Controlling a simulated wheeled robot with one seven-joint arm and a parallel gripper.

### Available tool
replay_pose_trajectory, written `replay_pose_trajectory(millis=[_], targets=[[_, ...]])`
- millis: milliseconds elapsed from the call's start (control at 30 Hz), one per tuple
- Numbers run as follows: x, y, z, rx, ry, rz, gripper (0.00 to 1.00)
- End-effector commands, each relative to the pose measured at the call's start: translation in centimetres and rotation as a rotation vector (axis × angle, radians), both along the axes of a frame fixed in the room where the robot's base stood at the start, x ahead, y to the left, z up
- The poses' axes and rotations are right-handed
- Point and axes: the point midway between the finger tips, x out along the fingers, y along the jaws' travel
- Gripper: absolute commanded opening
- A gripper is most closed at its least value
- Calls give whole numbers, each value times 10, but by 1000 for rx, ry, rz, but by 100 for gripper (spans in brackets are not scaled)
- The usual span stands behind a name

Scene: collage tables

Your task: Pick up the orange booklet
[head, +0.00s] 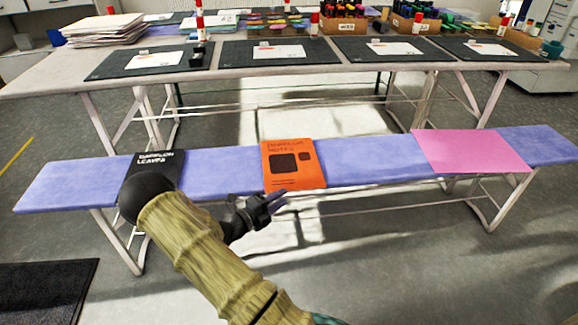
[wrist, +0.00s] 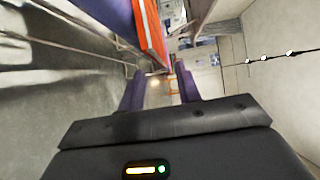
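The orange booklet (head: 306,174) lies flat on the blue-topped bench, with dark print and dark squares on its cover. Its near edge reaches the bench's front edge and seems to stick out slightly. My gripper (head: 282,200) is just in front of and below that near edge. In the wrist view, my gripper (wrist: 160,85) is open, its two purple fingers apart with nothing held. The booklet (wrist: 151,35) shows there nearly edge-on, beyond the fingers and above the gap. I cannot tell whether a finger touches it.
The bench (head: 375,170) also bears a black booklet (head: 155,160) at left, partly behind my arm, and a pink sheet (head: 470,150) at right. Behind stands a long table (head: 60,75) with dark mats, papers and boxes of markers. Floor between them is clear.

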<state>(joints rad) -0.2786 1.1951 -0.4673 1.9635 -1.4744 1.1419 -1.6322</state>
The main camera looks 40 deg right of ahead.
Motion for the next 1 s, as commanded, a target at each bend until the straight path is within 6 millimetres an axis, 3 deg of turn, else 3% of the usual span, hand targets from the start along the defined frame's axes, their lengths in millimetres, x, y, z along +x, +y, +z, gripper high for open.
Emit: replay_pose_trajectory(millis=[300, 833, 867, 1000], targets=[[2, -38, -2, 1, 0, -1, 34], [2, -39, 0, 0, 0, 0, 34], [2, -39, 0, 0, 0, 0, 32], [2, -39, 0, 0, 0, 0, 4]])
